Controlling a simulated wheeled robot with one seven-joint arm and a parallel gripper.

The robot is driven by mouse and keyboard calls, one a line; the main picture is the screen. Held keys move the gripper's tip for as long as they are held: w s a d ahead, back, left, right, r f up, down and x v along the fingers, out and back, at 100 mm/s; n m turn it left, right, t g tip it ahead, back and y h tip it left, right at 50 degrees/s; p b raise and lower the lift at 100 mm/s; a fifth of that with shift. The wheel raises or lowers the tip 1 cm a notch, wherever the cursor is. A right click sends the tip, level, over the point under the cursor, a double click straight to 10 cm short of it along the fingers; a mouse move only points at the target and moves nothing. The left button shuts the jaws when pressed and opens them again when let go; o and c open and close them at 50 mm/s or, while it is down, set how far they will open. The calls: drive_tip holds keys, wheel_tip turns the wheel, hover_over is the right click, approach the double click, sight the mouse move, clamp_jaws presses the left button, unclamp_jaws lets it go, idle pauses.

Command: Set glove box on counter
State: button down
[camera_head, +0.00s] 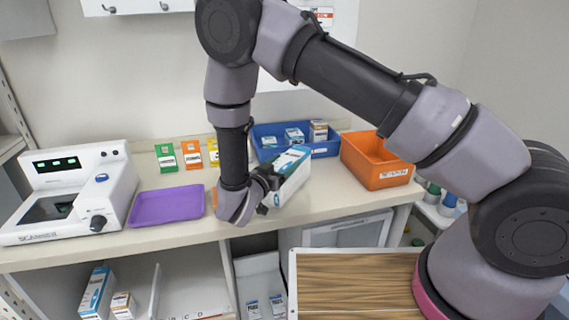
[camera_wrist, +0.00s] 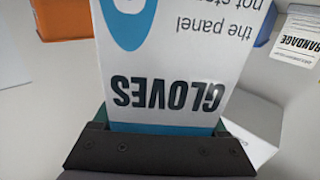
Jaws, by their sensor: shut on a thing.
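The glove box (camera_head: 292,172) is white and blue, and it is tilted in the head view. In the wrist view the glove box (camera_wrist: 175,70) fills the middle, with the word GLOVES upside down. My gripper (camera_head: 268,186) is shut on one end of it; the dark gripper body (camera_wrist: 158,150) shows at the bottom of the wrist view. The counter (camera_head: 330,197) is a pale long top along the wall. The box appears over the counter in front of the blue bin; I cannot tell whether it touches the surface.
A purple tray (camera_head: 167,205) and a white machine (camera_head: 70,190) stand at the left. A blue bin (camera_head: 268,152) with small boxes and an orange bin (camera_head: 376,160) stand behind and to the right. Small coloured cartons (camera_head: 191,154) line the back. Below is a wooden top (camera_head: 355,285).

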unclamp_jaws()
drive_tip(key=shift+s+a, duration=0.2)
drive_tip(key=shift+s, duration=0.1)
drive_tip(key=v, duration=1.1)
drive_tip(key=w+d+r+m+g+h, duration=0.1)
drive_tip(key=d+r+g, duration=0.65)
drive_tip(key=d, duration=0.35)
drive_tip(key=w+d+r+m+g, duration=0.1)
drive_tip(key=d+r+g, duration=0.5)
drive_tip(key=d+r, duration=0.4)
drive_tip(key=s+d+r+n+t+y, duration=0.1)
drive_tip(key=s+d+r+t+y, duration=0.1)
drive_tip(key=s+d+r+y, duration=0.3)
drive_tip(key=s+d+r+n+t+y, duration=0.2)
drive_tip(key=s+d+r+y, duration=0.4)
drive_tip(key=r, duration=0.5)
drive_tip(key=shift+n+t+y, duration=0.3)
drive_tip(key=shift+t+y, duration=0.1)
drive_tip(key=shift+t, duration=0.05)
